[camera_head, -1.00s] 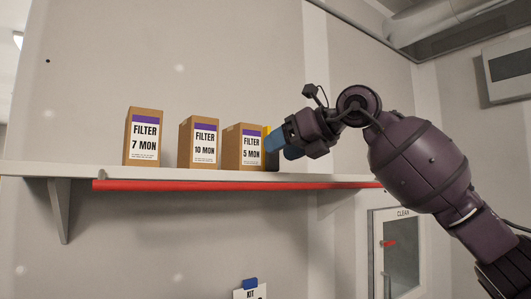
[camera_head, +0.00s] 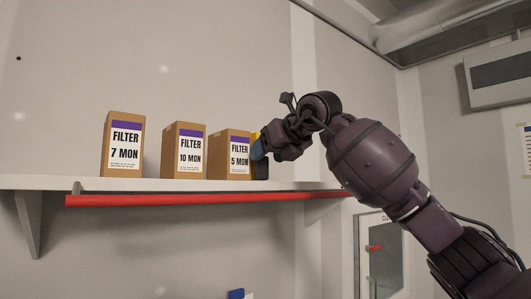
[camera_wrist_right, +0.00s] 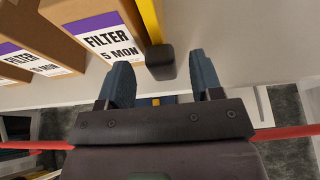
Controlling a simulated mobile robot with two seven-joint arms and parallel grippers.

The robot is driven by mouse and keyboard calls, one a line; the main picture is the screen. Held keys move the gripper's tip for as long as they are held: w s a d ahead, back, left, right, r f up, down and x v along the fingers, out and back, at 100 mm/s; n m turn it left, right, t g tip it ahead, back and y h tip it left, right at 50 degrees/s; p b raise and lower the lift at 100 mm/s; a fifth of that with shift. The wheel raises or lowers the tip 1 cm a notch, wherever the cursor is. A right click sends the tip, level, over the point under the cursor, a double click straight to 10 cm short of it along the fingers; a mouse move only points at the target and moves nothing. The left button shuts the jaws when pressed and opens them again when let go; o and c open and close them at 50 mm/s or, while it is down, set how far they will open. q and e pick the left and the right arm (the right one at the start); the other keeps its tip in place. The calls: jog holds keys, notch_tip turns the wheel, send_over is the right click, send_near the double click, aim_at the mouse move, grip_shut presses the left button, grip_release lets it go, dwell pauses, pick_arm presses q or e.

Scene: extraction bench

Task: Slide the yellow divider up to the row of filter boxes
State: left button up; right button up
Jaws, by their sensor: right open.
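The yellow divider (camera_head: 255,137) stands on the shelf just right of the row of filter boxes, partly hidden by my right gripper. In the right wrist view it is a yellow upright strip (camera_wrist_right: 151,20) with a dark front end (camera_wrist_right: 160,63). It is right beside the 5 MON box (camera_head: 231,154); I cannot tell if they touch. The 10 MON box (camera_head: 183,150) and 7 MON box (camera_head: 123,145) stand further left. My right gripper (camera_head: 262,147) is open, its blue fingertips to either side of the dark end in the right wrist view. My left gripper is out of view.
The white shelf (camera_head: 110,184) has a red rail (camera_head: 200,200) along its front edge. The shelf is clear left of the boxes. In the right wrist view, bare shelf (camera_wrist_right: 235,55) lies right of the divider. A wall cabinet door (camera_head: 380,270) is below right.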

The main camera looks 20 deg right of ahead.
jog(key=shift+x, duration=0.85)
grip_shut()
jog(key=shift+a, duration=0.1)
